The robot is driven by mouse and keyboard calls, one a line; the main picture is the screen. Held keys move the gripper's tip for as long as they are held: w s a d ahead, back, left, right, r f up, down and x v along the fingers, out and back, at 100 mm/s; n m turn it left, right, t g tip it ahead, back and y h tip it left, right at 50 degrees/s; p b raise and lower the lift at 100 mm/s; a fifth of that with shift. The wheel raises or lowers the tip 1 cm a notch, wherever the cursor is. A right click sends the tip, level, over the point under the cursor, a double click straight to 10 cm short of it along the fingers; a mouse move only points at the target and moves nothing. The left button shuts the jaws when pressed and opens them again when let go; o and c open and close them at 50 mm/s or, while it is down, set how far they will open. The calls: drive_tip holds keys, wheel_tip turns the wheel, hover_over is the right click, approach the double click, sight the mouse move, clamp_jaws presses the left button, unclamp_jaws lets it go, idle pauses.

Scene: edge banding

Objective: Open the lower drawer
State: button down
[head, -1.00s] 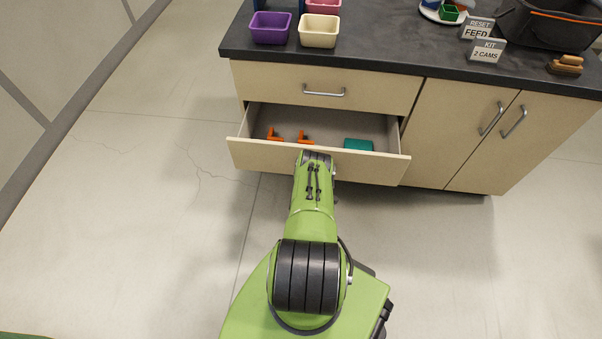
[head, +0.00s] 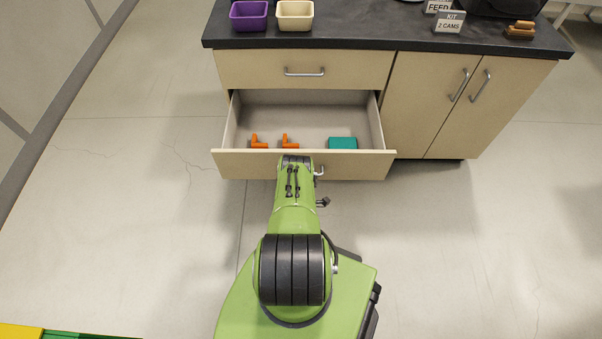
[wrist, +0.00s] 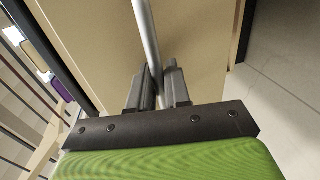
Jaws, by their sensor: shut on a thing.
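The lower drawer (head: 350,167) stands well pulled out of the cabinet, and its inside floor shows. Two orange pieces (head: 258,142) and a teal box (head: 342,143) lie inside it near the front. My gripper (wrist: 158,92) is shut on the drawer's metal handle (wrist: 146,35) in the wrist view. In the head view my arm covers the gripper and most of the handle; only the handle's right end (head: 320,171) shows.
The upper drawer (head: 285,72) and the cabinet doors (head: 470,110) on the right are shut. A purple bin (head: 249,17) and a cream bin (head: 295,17) stand on the dark worktop (head: 370,36). The floor (head: 440,240) in front is clear.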

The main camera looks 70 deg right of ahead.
drive_tip(key=c, duration=1.2)
unclamp_jaws()
drive_tip(key=shift+c, duration=0.2)
drive_tip(key=p+v, duration=0.1)
drive_tip(key=v, duration=0.6)
drive_tip(key=shift+s+a, duration=0.2)
drive_tip(key=shift+d, duration=0.1)
